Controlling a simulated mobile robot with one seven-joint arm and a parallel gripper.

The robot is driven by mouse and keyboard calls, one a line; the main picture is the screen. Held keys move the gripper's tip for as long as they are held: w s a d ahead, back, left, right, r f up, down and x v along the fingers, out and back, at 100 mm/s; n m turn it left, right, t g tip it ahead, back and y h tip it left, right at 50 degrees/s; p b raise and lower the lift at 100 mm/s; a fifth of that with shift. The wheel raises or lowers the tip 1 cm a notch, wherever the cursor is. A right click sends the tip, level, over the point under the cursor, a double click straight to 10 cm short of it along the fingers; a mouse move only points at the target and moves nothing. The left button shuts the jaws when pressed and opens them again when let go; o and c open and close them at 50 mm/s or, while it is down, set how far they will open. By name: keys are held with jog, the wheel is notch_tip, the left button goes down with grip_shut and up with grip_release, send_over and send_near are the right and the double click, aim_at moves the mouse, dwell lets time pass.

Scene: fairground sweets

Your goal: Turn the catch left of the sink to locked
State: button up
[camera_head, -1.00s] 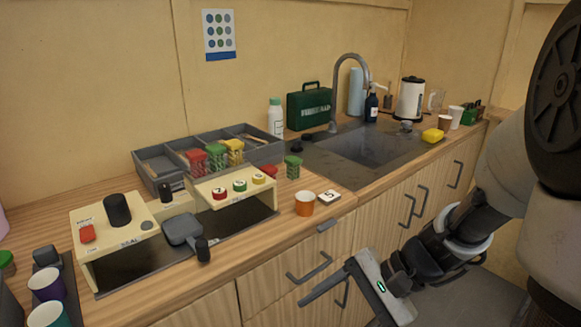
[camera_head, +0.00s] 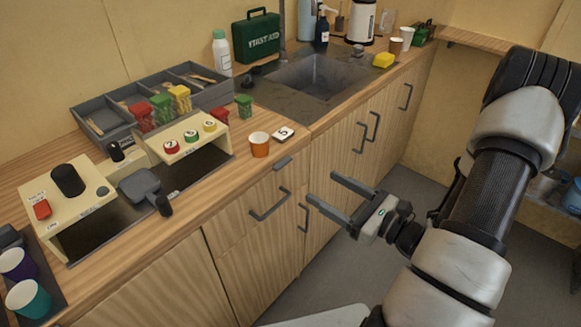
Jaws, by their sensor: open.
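A small grey flat piece (camera_head: 283,163), which may be the catch, sits at the counter's front edge, left of the sink (camera_head: 312,78) and above a drawer. A small dark knob (camera_head: 245,79) also stands left of the sink basin; I cannot tell which of the two is the catch, or read any locked marking. My gripper (camera_head: 322,187) is open and empty, in front of the cupboard doors below the counter. Its two fingers point left, to the right of the grey piece and apart from it.
Drawer handles (camera_head: 269,205) stick out below. Floor (camera_head: 405,200) near my gripper is clear.

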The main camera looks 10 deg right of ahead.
aim_at(285, 165)
jog(key=x, duration=1.2)
jog(key=shift+w+a+b, duration=0.1)
jog(key=shift+w+b, duration=0.1)
jog(key=shift+b, duration=0.1)
jog(key=c, duration=1)
